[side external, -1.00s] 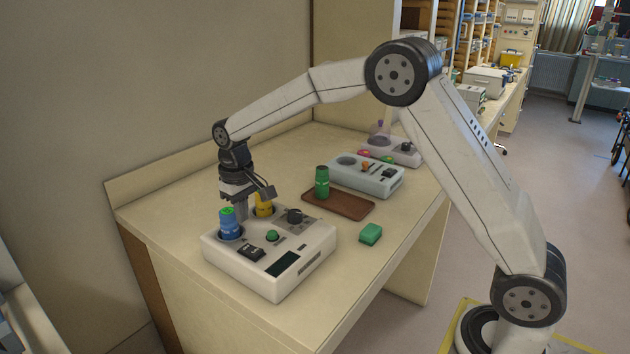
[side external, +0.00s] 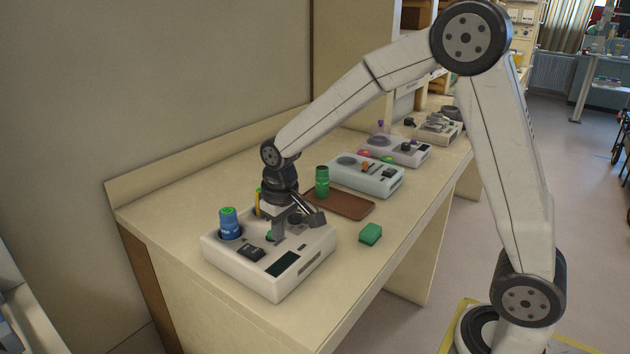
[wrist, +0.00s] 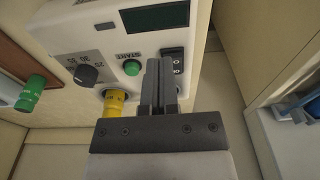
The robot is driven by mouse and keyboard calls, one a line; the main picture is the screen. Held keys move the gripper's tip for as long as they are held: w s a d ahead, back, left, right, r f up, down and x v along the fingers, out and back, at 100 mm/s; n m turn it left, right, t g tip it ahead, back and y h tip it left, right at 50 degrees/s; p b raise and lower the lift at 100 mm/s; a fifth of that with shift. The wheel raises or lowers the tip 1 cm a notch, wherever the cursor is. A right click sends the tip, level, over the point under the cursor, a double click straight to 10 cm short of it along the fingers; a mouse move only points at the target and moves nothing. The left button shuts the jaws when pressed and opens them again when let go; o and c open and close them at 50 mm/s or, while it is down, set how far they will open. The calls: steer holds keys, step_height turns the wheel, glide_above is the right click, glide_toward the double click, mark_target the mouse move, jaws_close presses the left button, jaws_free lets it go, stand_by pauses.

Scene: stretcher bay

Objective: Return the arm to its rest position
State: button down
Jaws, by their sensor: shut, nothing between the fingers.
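My gripper (side external: 277,236) is shut and empty, with its fingers pointing down over the white machine (side external: 235,268) at the front of the bench. In the wrist view the closed fingers (wrist: 159,70) show in front of the machine's panel, beside the green start button (wrist: 132,67). I cannot tell whether the fingertips touch the panel. A blue tube with a green top (side external: 229,222) stands in the machine's left well. A yellow tube (wrist: 114,103) stands in another well, mostly hidden behind my gripper in the side view.
A green block (side external: 370,234) lies near the bench's front edge. A pale blue device (side external: 372,183) and further devices (side external: 405,152) stand behind. Bare bench (side external: 345,265) lies right of the machine.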

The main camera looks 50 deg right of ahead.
steer(key=s+d+f+t, duration=0.1)
steer(key=s+f, duration=0.2)
steer(key=s, duration=1.2)
steer(key=shift+f, duration=0.2)
steer(key=shift+w, duration=0.1)
